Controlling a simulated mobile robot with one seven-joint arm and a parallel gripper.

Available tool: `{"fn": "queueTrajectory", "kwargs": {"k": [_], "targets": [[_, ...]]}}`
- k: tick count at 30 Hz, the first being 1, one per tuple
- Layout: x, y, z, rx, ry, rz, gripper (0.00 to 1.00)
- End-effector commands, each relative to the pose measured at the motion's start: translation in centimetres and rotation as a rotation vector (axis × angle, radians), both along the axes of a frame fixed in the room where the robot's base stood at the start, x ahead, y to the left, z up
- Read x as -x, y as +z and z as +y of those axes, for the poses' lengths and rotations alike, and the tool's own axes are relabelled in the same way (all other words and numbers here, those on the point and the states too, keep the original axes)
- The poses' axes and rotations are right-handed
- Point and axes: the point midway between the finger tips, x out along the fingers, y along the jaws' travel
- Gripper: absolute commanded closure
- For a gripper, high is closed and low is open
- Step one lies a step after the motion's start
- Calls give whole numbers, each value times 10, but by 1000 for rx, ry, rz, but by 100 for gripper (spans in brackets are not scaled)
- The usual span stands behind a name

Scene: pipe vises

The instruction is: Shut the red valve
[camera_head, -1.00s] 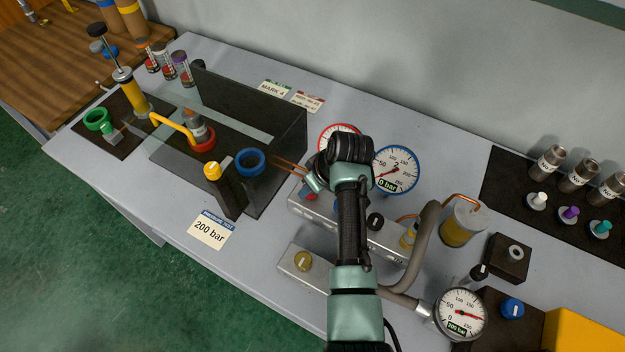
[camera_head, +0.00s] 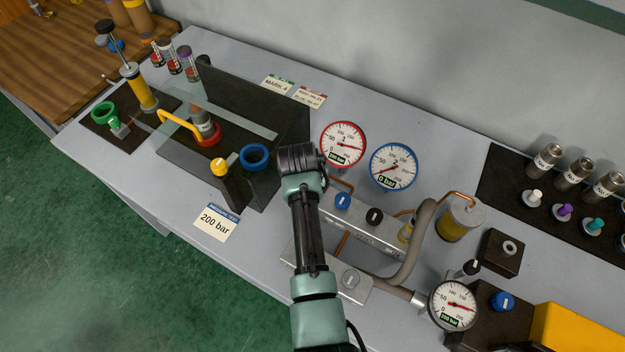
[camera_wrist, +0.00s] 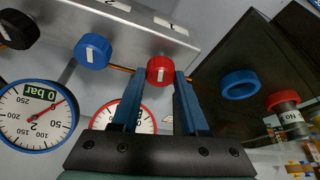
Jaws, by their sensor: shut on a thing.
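The red valve (camera_wrist: 160,66) is a round red knob with a white bar that stands about upright in the wrist view. It sits on the edge of a grey metal block (camera_wrist: 130,28). My gripper (camera_wrist: 158,78) is shut on the red valve, with one blue finger on each side of it. In the head view my gripper (camera_head: 300,160) is seen from above, and the arm hides its fingertips and the red valve. The red-rimmed gauge 1 (camera_head: 343,144) stands behind the block, its needle off zero. The blue-rimmed gauge 2 (camera_head: 393,166) reads 0 bar.
A blue knob (camera_head: 343,200) and a black knob (camera_head: 374,216) sit on the same block, close by on the right. A dark upright panel (camera_head: 255,105) and a blue ring (camera_head: 254,157) stand to the left. A curved grey hose (camera_head: 416,245) runs at the right.

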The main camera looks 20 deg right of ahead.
Motion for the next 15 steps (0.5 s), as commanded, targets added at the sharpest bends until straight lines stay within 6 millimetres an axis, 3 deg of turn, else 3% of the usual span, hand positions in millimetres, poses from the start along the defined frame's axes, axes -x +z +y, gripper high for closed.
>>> {"fn": "queueTrajectory", "kwargs": {"k": [15], "targets": [[-3,1,1,-1,-280,-5,100]]}}
